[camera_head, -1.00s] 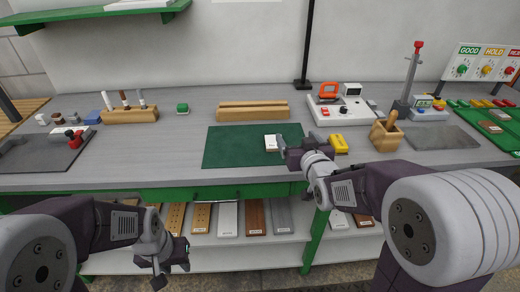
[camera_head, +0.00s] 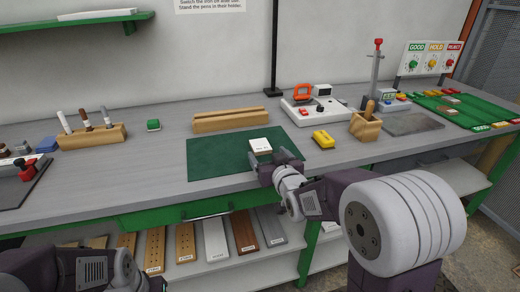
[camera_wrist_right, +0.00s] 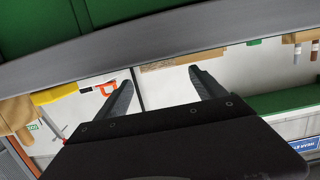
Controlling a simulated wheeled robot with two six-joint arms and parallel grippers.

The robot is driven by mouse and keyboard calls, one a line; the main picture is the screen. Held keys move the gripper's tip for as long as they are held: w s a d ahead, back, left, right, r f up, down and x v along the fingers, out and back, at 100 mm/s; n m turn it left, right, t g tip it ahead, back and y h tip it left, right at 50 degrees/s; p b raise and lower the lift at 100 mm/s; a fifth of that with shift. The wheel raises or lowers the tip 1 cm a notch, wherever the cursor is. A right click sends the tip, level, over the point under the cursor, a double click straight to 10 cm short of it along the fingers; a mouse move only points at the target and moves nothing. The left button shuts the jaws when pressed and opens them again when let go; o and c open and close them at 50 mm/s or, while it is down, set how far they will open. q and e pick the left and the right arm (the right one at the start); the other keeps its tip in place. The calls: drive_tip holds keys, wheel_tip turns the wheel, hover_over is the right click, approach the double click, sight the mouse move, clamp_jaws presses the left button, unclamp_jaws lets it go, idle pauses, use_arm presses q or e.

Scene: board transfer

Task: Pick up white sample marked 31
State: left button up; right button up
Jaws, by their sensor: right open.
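A small white sample (camera_head: 260,145) lies on the dark green mat (camera_head: 215,160), near the mat's right part. Its marking is too small to read. My right gripper (camera_head: 276,158) is open, just in front of the sample on the near side; in the head view its fingers reach the sample's lower edge, and I cannot tell whether they touch it. In the right wrist view the two fingers (camera_wrist_right: 163,92) stand apart, and I cannot make out the sample between them. My left arm is at the bottom left of the head view, its gripper mostly cut off.
A yellow block (camera_head: 323,139) lies right of the mat. Behind are a wooden rail (camera_head: 230,121) and a white station (camera_head: 315,110). A wooden holder (camera_head: 366,127) stands further right. A pen holder (camera_head: 92,136) and a green block (camera_head: 153,125) are at left. Shelved boards lie below.

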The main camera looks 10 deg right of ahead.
sight(262, 148)
drive_tip(key=w, duration=0.2)
drive_tip(key=w+f, duration=0.1)
drive_tip(key=w, duration=0.3)
drive_tip(key=shift+w+a+f+b, duration=0.1)
drive_tip(key=shift+w+f+b, duration=0.15)
drive_tip(key=shift+f+b, duration=0.05)
drive_tip(key=shift+s+r, duration=0.1)
drive_tip(key=c, duration=1.5)
